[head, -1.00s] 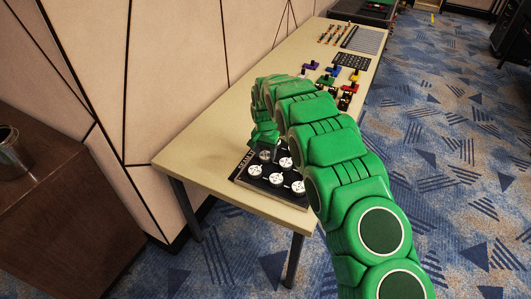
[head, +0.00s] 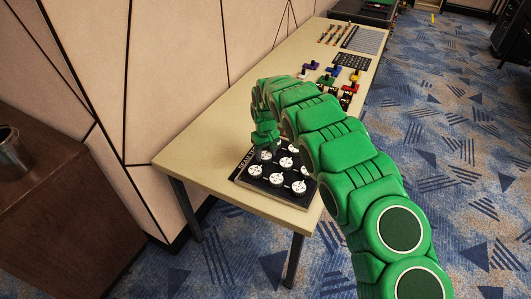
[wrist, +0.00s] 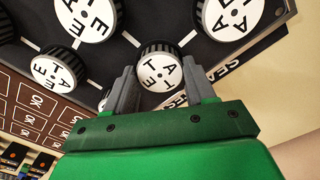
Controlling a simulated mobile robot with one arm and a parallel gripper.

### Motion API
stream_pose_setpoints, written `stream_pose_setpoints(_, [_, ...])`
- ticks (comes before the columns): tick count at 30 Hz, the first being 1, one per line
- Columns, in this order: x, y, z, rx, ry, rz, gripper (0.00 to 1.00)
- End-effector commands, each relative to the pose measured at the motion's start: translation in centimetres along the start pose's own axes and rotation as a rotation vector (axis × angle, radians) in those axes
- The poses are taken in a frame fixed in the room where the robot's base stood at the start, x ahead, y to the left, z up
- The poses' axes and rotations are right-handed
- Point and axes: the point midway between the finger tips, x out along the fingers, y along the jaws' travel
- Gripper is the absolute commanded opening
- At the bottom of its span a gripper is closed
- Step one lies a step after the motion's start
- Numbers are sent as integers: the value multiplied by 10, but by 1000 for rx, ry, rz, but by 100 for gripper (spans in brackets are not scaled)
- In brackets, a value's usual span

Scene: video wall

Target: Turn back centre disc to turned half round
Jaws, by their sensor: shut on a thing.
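A dark panel (head: 244,178) with several white-faced, black-sided discs lies at the near end of the table. My gripper (head: 265,148) points down at the panel's far side, near its lettered edge. In the wrist view my gripper (wrist: 160,75) is shut on one disc (wrist: 161,74), with a grey finger against each side of it. Neighbouring discs (wrist: 53,69) stand clear of the fingers.
The long beige table (head: 205,152) runs along the panelled wall. Coloured blocks (head: 328,80) and a dark grid (head: 351,60) lie farther along it. A brown cabinet (head: 60,200) with a metal cup (head: 10,150) stands at left. Patterned carpet is open at right.

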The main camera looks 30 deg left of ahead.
Motion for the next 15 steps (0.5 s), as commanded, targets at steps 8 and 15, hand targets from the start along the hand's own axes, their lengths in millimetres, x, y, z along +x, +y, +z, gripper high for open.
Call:
stream_pose_setpoints(8, [0, 0, 0, -107, -1, 1, 24])
stream_pose_setpoints(15, [0, 1, 0, -136, -1, 1, 24])
